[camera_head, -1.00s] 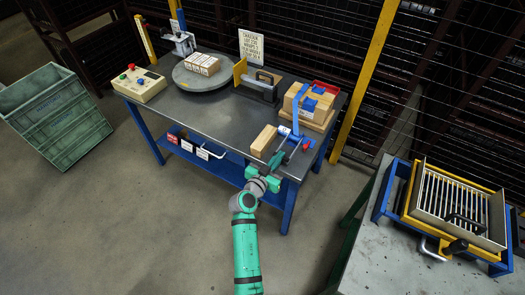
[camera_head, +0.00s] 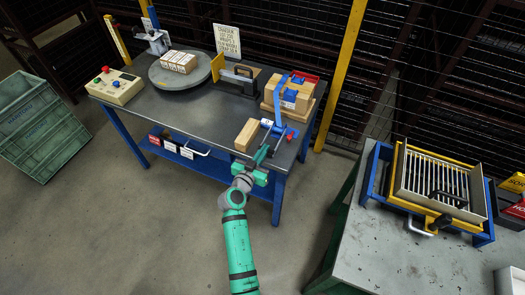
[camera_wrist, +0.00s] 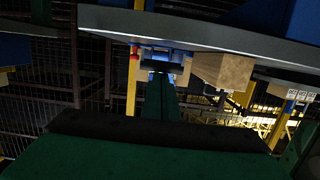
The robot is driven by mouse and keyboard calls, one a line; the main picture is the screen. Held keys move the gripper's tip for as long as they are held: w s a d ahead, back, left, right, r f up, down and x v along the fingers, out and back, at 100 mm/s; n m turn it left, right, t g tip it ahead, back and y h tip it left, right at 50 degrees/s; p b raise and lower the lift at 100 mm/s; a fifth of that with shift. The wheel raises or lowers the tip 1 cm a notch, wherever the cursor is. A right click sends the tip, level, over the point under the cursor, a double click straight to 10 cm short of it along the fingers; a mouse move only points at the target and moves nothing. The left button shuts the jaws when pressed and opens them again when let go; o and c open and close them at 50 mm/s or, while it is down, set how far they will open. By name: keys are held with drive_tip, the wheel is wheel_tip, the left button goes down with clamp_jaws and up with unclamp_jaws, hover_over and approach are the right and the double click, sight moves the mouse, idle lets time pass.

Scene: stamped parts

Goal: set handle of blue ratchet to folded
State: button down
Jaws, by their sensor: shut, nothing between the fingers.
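The blue ratchet (camera_head: 279,130) is at the front right of the workbench, below a blue strap that runs up over a carton. A red-tipped part (camera_head: 290,137) sticks out at its right. In the wrist view the blue ratchet (camera_wrist: 172,55) shows straight past my fingers, partly hidden by them. My gripper (camera_head: 262,153) is at the bench's front edge, just in front of the ratchet. Its fingers are shut and empty in the wrist view (camera_wrist: 160,82). Whether they touch the ratchet, and the handle's exact angle, I cannot tell.
A wooden block (camera_head: 246,135) lies close left of the ratchet, also in the wrist view (camera_wrist: 225,70). The strapped carton (camera_head: 291,97) stands behind. A turntable (camera_head: 160,80) and control box (camera_head: 117,88) are farther left. A grey table (camera_head: 385,255) stands at right.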

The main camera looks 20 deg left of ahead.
drive_tip(key=r, duration=0.4)
drive_tip(key=shift+w+d, duration=0.1)
drive_tip(key=shift+w, duration=0.25)
drive_tip(key=s+a+f, duration=0.1)
drive_tip(key=s, duration=0.9)
drive_tip(key=shift+f, duration=0.3)
drive_tip(key=shift+a, duration=0.15)
